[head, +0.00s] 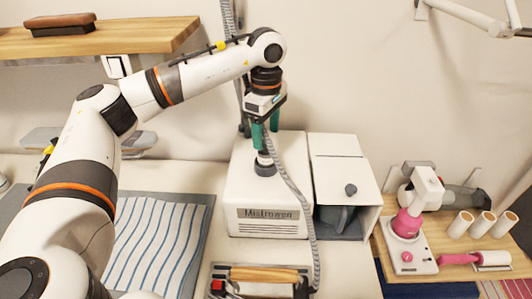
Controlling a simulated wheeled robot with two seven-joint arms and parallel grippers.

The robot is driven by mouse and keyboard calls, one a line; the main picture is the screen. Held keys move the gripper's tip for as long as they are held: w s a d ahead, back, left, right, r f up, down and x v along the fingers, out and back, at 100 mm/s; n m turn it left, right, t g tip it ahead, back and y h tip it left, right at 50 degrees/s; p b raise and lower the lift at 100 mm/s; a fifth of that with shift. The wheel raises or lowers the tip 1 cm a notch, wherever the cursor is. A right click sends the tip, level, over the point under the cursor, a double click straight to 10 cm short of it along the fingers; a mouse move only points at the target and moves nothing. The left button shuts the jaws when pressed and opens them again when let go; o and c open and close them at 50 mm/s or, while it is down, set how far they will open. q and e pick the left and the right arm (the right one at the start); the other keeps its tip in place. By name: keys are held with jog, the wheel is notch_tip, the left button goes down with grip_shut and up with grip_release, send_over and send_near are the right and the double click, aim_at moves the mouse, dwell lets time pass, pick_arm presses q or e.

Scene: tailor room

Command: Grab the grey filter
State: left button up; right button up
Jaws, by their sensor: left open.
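A grey piece that looks like the grey filter (336,219) sits low inside the open-fronted right compartment of a white machine (262,200) labelled "Mistrowen". Only part of it shows; the compartment walls and shadow hide the rest. My left gripper (265,137) has green fingers, points down and is open. It is above the machine's left part, near a dark round cap (264,166), to the left of and higher than the grey piece. I cannot tell whether the fingers touch the machine. My right gripper is not in view.
A grey ribbed hose (296,190) runs down the machine's front to an iron with a wooden handle (262,274). Striped cloth (155,245) lies left. A pink-and-white sewing device (408,222) and thread spools (482,224) stand on a right board. A wooden shelf (150,36) hangs upper left.

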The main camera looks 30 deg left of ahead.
aim_at(266, 142)
pick_arm(q)
jog(key=shift+f, duration=0.6)
notch_tip(266, 142, down, 4)
jog(key=shift+s+f+p, duration=0.1)
jog(key=shift+f+p, duration=0.1)
jog(key=shift+p, duration=1.05)
jog(key=shift+f, duration=0.25)
jog(key=c, duration=1.1)
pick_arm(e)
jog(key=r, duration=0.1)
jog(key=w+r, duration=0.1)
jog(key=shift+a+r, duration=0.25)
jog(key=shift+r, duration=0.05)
